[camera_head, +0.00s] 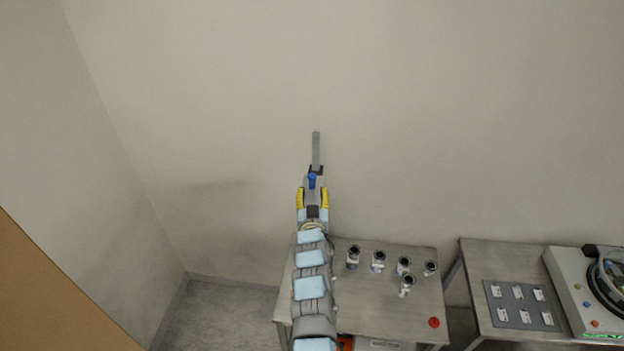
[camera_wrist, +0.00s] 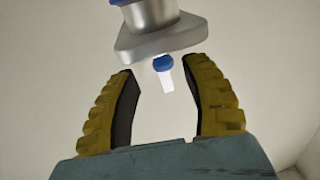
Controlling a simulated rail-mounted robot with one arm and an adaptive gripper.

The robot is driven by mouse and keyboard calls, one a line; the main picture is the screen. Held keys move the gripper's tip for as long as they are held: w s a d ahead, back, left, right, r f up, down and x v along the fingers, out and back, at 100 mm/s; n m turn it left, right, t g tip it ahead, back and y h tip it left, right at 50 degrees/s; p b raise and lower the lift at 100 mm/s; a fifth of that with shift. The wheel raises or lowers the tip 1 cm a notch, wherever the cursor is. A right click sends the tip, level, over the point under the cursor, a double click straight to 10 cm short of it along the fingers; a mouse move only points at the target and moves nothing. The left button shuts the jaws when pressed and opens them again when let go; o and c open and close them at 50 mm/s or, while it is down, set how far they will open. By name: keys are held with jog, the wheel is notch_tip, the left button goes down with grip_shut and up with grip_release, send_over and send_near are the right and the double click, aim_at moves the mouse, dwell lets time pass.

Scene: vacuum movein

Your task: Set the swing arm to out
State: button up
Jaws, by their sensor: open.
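My gripper (camera_head: 313,198) has yellow-padded fingers and points up towards the wall in the head view. It is open in the wrist view (camera_wrist: 163,100). A blue-headed pin with a pale tip (camera_wrist: 164,72) shows between and beyond the fingertips, with visible gaps on both sides. It hangs by a grey metal plate with a rounded corner (camera_wrist: 160,38). In the head view a blue piece (camera_head: 312,180) and a thin grey bar (camera_head: 316,150) stand just beyond the fingers. This bar may be the swing arm; I cannot tell for certain, nor its setting.
A metal table (camera_head: 345,285) below holds several metal fittings (camera_head: 378,260) and a red button (camera_head: 434,322). A second table at right holds a grey panel (camera_head: 520,305) and a white machine (camera_head: 568,290) with a black round part. Plain wall lies behind; floor shows at left.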

aim_at(312, 182)
jog(key=shift+w+f, duration=0.2)
jog(key=shift+w, duration=0.5)
jog(key=shift+w+r+b, duration=0.15)
jog(key=shift+w+b, duration=1.15)
jog(key=shift+w, duration=1.15)
grip_shut()
